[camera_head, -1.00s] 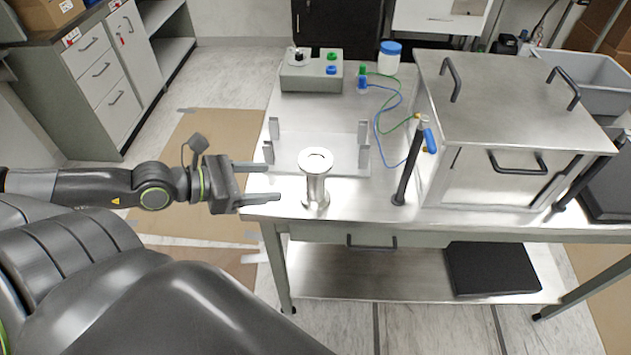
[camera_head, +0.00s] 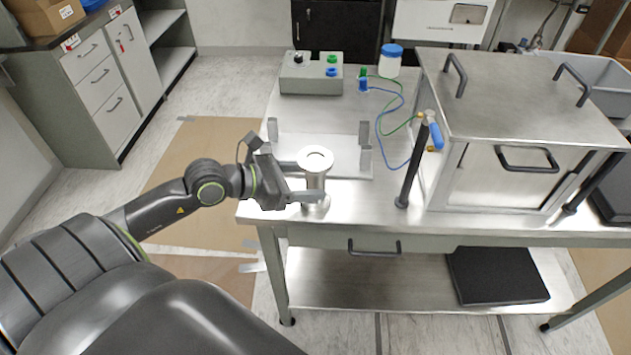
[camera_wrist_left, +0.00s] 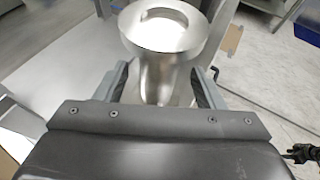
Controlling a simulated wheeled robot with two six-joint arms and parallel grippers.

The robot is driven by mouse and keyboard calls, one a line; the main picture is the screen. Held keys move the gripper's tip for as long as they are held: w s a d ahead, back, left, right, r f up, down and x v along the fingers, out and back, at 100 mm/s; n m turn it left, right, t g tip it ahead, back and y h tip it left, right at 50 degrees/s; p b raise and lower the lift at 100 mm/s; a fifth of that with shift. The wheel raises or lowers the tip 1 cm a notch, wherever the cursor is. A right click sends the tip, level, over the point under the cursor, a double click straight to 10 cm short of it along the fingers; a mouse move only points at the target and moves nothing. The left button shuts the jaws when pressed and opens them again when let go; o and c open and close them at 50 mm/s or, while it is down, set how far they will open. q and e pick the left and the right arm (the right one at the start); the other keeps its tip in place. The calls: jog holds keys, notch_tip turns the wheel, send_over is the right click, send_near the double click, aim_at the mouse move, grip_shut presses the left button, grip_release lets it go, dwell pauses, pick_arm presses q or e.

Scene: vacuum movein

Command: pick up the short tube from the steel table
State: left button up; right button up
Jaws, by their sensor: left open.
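The short tube (camera_head: 315,180) is a shiny metal cylinder with a wide flange at each end. It stands upright near the front edge of the steel table (camera_head: 290,220), left of centre. My left gripper (camera_head: 312,181) is open, with its fingers reaching in from the left around the tube's middle. In the left wrist view the tube (camera_wrist_left: 163,60) stands between the two fingers, with its top flange above them. I cannot tell whether either finger touches it. My right gripper is not in view.
A bracket stand with upright posts (camera_head: 365,150) is just behind the tube. A control box (camera_head: 311,80) and a blue-lidded jar (camera_head: 390,60) are at the back.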

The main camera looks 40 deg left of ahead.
aim_at(324, 184)
pick_arm(q)
jog(key=shift+w+d+f, duration=0.35)
jog(key=shift+w+f, duration=0.2)
jog(key=shift+w, duration=0.1)
jog(key=shift+w+d+f, duration=0.35)
jog(key=shift+w+f, duration=0.2)
jog(key=shift+w, duration=0.05)
jog(key=shift+w+d+f, duration=0.35)
jog(key=shift+w+f, duration=0.2)
jog(key=shift+w, duration=0.1)
grip_shut()
jog(key=shift+r, duration=0.1)
